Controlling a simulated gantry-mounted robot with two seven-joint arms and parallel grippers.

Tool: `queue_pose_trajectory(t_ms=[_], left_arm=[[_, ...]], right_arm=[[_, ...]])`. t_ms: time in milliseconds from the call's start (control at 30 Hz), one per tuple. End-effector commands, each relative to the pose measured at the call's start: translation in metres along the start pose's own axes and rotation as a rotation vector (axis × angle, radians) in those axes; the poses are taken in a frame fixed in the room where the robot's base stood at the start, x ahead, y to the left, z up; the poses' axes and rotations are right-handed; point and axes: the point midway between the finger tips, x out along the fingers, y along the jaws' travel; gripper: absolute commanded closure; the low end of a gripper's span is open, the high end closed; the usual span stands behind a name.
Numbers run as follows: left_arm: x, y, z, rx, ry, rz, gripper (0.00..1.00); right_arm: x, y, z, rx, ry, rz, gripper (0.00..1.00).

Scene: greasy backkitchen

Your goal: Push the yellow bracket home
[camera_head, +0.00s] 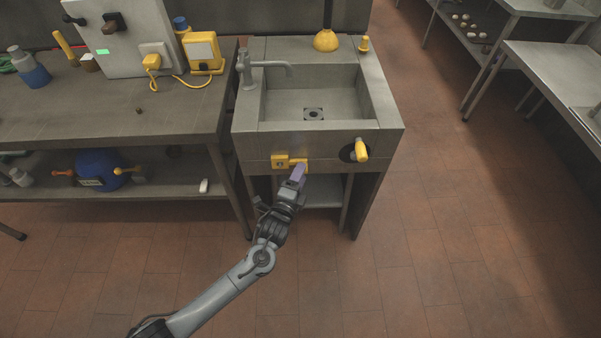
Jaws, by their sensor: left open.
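The yellow bracket (280,160) sits on the front face of the steel sink unit, left of its middle. It has a squarish plate with a small dark mark, and a yellow part reaches right from it. My left gripper (298,174) is just in front of that right part, with its purple-grey fingertips at or very near it. The fingers cover some of the yellow part, and I cannot tell whether they touch it. The gripper is open, and I see nothing held. My right gripper is not in view.
A yellow handle (361,150) sticks out of the sink front to the right. The sink (396,108) has a tap (262,68) and a plunger (326,40). A cluttered bench (110,122) adjoins on the left. The tiled floor (430,260) in front is clear.

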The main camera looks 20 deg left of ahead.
Motion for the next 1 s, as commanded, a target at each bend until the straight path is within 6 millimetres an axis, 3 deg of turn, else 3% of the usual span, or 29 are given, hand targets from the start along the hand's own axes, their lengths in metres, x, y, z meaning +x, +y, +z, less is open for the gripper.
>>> queue_pose_trajectory(t_ms=[500, 1000], left_arm=[[-0.082, -0.002, 0.0, 0.0, 0.0, 0.002, 0.48], [-0.106, 0.005, 0.0, -0.001, 0.0, 0.023, 0.48]], right_arm=[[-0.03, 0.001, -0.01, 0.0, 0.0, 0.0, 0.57], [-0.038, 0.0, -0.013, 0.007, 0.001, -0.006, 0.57]])
